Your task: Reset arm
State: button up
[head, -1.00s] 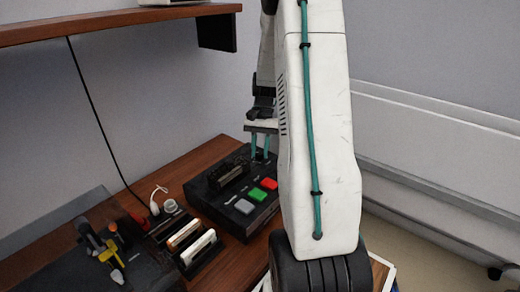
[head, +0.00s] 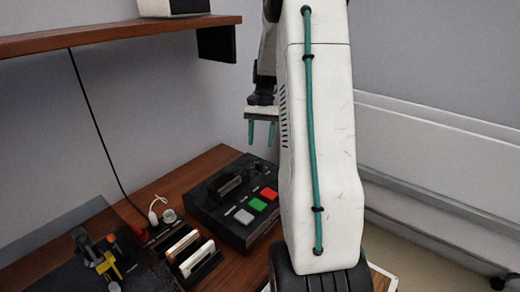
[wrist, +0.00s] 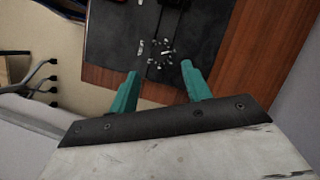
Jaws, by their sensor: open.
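My gripper (head: 261,133) is open and empty, with two teal fingers pointing down. In the head view it hangs in the air above the back of the black test box, apart from it. It also shows in the wrist view (wrist: 160,84), with its fingers spread over the table edge and a dark mat. My white arm stands upright in the middle of the head view and hides part of the scene to the right of the box. The black test box (head: 225,222) has a grey, a green and a red button and a dark slot piece on top.
A holder (head: 205,268) with pale upright pieces stands left of the box. Yellow and dark tools (head: 104,262) lie on a dark mat at the lower left. A brown shelf (head: 120,38) with a hanging black cable is above. In the wrist view, a chair (wrist: 42,80) stands beyond the table edge.

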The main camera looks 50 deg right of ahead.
jog(key=shift+d+r, duration=0.1)
jog(key=shift+r, duration=0.15)
dwell(0.4)
jog(key=shift+s+a+f+n, duration=0.4)
jog(key=shift+s+a+f, duration=0.25)
jog(key=shift+s, duration=0.15)
jog(key=s+a+r+n+t+h, duration=0.1)
jog(key=s+a+r+n, duration=0.3)
jog(key=a, duration=0.6)
jog(key=s+a+r+n+t+h, duration=0.1)
jog(key=s+a+r+n, duration=0.3)
jog(key=s+a, duration=0.3)
jog(key=s+a+r+n+t+h, duration=0.1)
jog(key=s+a+r+n+h, duration=0.1)
jog(key=a, duration=1.3)
jog(key=s+r+n, duration=0.1)
jog(key=s+r, duration=0.1)
jog(key=s, duration=0.1)
jog(key=shift+s+n, duration=0.25)
jog(key=shift+n, duration=0.15)
